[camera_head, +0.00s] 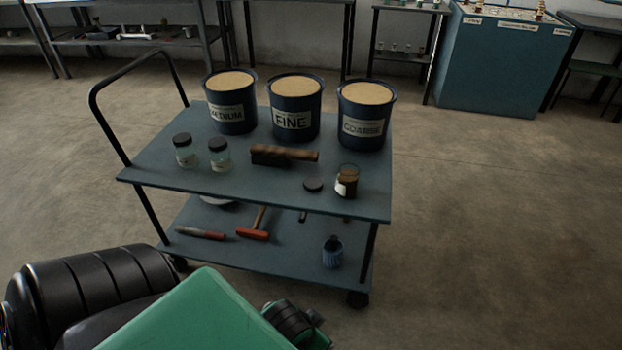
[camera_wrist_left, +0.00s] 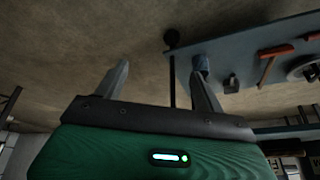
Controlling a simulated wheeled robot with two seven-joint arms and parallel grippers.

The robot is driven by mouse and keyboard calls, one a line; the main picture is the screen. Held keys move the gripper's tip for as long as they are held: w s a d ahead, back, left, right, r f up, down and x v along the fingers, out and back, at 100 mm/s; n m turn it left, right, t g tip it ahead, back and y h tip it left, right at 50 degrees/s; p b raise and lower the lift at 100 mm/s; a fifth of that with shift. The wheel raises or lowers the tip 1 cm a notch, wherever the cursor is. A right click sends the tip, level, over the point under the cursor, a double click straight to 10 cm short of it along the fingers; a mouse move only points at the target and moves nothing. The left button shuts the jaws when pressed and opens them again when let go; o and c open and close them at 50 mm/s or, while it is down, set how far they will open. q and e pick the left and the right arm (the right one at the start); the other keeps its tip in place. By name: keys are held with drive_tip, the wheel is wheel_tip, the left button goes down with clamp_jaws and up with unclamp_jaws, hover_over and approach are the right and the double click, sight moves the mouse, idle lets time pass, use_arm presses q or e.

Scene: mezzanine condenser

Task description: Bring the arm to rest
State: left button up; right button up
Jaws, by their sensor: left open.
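My left arm (camera_head: 190,315) comes in at the lower left of the head view, with a green link and black joints, in front of the cart. Its gripper cannot be made out in the head view. In the left wrist view my left gripper (camera_wrist_left: 160,85) shows two fingers spread apart with nothing between them. Beyond the fingers are the floor and the cart's lower shelf, seen at a tilt. My right arm and gripper are not in view.
A blue-grey cart (camera_head: 365,200) holds three labelled tubs, including FINE (camera_head: 295,120), two lidded jars, a brush (camera_head: 285,155) and an open jar (camera_head: 347,182). Floor right of the cart is clear.

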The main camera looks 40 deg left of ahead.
use_arm(q)
drive_tip(key=s+d, duration=0.1)
drive_tip(key=s+d+m+g+h, duration=0.1)
drive_tip(key=s, duration=0.1)
drive_tip(key=shift+r, duration=0.15)
